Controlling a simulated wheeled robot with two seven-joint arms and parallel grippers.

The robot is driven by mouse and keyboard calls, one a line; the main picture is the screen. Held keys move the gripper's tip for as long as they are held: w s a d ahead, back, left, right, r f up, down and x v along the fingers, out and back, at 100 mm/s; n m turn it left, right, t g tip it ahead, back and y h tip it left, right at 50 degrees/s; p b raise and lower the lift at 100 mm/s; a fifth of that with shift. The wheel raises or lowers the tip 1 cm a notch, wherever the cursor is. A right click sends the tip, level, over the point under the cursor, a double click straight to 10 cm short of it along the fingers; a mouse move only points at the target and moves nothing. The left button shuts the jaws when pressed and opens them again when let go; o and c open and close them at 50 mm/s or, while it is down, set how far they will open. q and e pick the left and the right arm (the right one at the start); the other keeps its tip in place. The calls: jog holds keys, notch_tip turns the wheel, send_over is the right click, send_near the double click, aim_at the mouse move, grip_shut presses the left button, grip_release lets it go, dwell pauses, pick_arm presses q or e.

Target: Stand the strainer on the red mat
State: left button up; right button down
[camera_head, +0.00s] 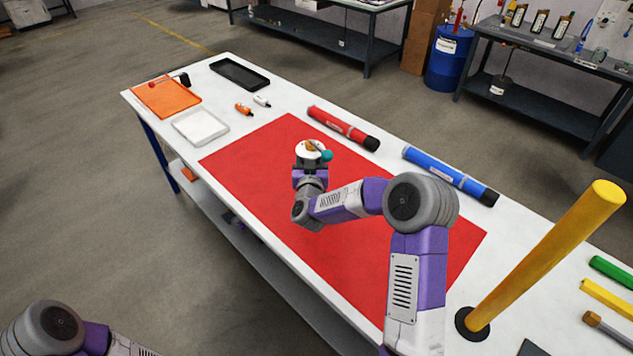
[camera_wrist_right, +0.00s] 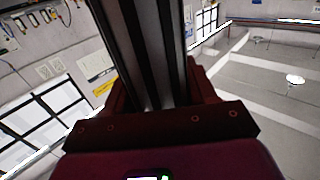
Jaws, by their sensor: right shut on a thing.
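The red mat (camera_head: 270,160) lies flat on the long white table, partly covered by my right arm. My right gripper (camera_head: 312,148) is over the mat's far part. A small teal round thing (camera_head: 327,156) and a brownish bit show at it; I cannot tell whether they belong to the strainer. In the right wrist view two long dark fingers (camera_wrist_right: 152,55) stand close together, with what they grip not clear. The strainer cannot be made out for certain in either view. My left arm shows at the bottom left, its gripper outside the picture.
A red tube (camera_head: 343,128) and a blue tube (camera_head: 450,176) lie behind the mat. A yellow column (camera_head: 545,258) stands at right. Orange (camera_head: 165,98), white (camera_head: 200,126) and black (camera_head: 239,74) trays are at the far left. The mat's left part is clear.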

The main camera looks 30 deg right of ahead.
jog(key=shift+f+b, duration=0.6)
jog(key=shift+f, duration=2.4)
jog(key=shift+f, duration=0.2)
jog(key=shift+c, duration=1.8)
grip_release()
jog(key=shift+r, duration=0.1)
jog(key=shift+s+a+r, duration=0.1)
jog(key=shift+s+a, duration=0.05)
jog(key=v, duration=1.1)
jog(key=shift+s+p, duration=0.3)
jog(key=shift+p, duration=0.05)
